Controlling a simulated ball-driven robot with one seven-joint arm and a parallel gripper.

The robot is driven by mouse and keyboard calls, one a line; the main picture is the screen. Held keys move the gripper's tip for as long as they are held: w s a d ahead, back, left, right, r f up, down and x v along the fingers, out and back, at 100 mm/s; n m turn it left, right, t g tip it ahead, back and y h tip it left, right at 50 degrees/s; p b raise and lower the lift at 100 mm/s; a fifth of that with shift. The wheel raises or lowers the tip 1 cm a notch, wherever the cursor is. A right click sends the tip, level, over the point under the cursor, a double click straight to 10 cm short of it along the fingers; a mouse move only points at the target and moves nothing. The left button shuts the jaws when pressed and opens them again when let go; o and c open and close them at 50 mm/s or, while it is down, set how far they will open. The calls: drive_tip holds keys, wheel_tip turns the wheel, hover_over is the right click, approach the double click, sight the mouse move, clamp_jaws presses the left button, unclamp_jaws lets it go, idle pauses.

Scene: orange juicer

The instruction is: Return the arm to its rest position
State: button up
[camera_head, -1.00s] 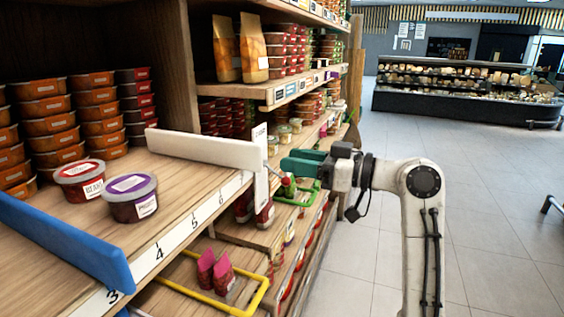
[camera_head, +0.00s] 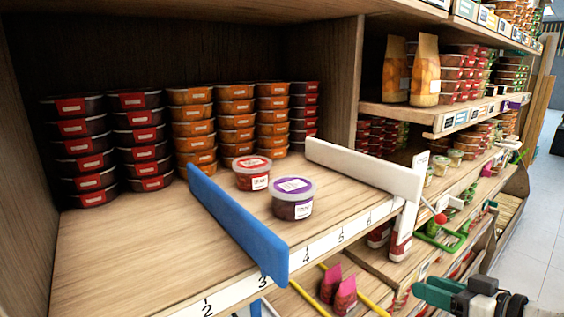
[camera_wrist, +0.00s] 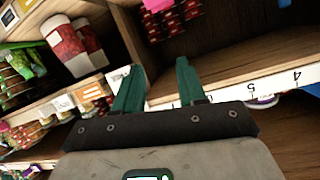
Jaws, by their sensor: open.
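My gripper (camera_head: 428,291) is at the lower right of the head view, in front of the shelving, with its green fingers pointing left. In the wrist view my gripper (camera_wrist: 157,72) has its two green fingers apart, with nothing between them. Most of my arm is outside the head view.
A wooden shelf (camera_head: 130,255) holds stacked tubs, a red-lidded tub (camera_head: 251,174) and a purple-lidded tub (camera_head: 293,199). A blue divider (camera_head: 238,228) and a white divider (camera_head: 362,170) flank those two tubs. A yellow-framed lower shelf holds pink packs (camera_head: 338,290). Floor (camera_head: 540,235) shows at far right.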

drive_tip(key=s+a+f+m+g+h, duration=0.1)
drive_tip(key=s+a+f+g+h, duration=0.15)
drive_tip(key=s+f, duration=0.6)
drive_tip(key=s+a+f+m+g+h, duration=0.1)
drive_tip(key=s+f+m+g, duration=0.15)
drive_tip(key=s+f, duration=0.6)
drive_tip(key=s+d+f+g+h, duration=0.1)
drive_tip(key=s+f+g+h, duration=0.1)
drive_tip(key=s+f, duration=0.3)
drive_tip(key=s+d+f+g+h, duration=0.1)
drive_tip(key=s+f, duration=0.4)
drive_tip(key=s, duration=0.6)
drive_tip(key=g+h, duration=0.1)
drive_tip(key=g, duration=0.1)
drive_tip(key=shift+f+m+g, duration=0.25)
drive_tip(key=shift+m+g, duration=0.1)
drive_tip(key=shift+g, duration=0.05)
